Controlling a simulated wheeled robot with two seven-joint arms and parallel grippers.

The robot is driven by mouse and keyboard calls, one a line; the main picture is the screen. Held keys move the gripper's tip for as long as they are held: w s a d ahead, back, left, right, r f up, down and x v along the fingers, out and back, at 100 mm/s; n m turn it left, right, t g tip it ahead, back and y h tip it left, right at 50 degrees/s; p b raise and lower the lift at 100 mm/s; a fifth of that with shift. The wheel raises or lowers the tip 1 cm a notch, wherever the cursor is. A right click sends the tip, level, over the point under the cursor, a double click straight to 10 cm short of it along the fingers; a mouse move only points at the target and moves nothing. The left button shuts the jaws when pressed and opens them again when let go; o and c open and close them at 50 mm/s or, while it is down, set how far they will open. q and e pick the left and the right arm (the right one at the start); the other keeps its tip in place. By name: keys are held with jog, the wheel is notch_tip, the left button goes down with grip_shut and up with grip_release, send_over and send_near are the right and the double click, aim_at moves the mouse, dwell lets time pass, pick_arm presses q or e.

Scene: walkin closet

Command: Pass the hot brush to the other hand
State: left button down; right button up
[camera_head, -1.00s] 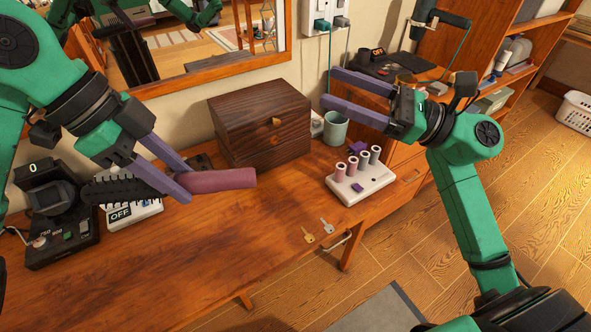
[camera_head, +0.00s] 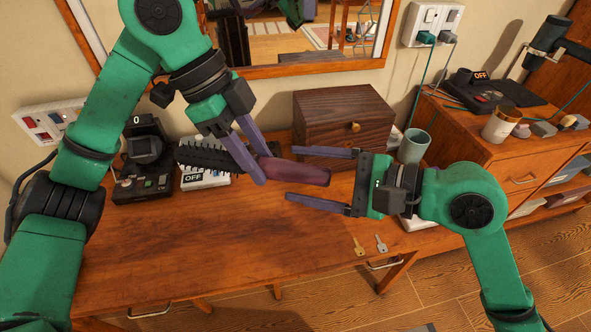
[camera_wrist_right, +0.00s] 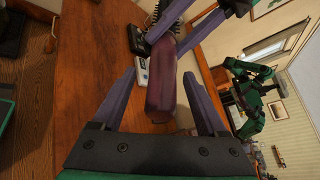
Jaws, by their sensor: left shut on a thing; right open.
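The hot brush has a mauve handle (camera_head: 302,173) and a black bristled barrel (camera_head: 205,160). My left gripper (camera_head: 264,168) is shut on it where handle and barrel meet, holding it above the desk, handle pointing right. My right gripper (camera_head: 291,175) is open. Its two fingers lie on either side of the handle's free end. In the right wrist view the handle (camera_wrist_right: 161,90) reaches down between the open fingers, with a gap on each side. The left gripper's fingers also show at the top of that view.
A dark wooden box (camera_head: 345,125) stands behind the handle. A green-grey cup (camera_head: 414,146) is behind my right gripper. A black device (camera_head: 143,170) and a white OFF unit (camera_head: 205,177) stand at left. The desk's front middle is clear.

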jog(key=shift+x, duration=1.05)
grip_shut()
pick_arm(q)
jog(key=shift+c, duration=1.8)
grip_release()
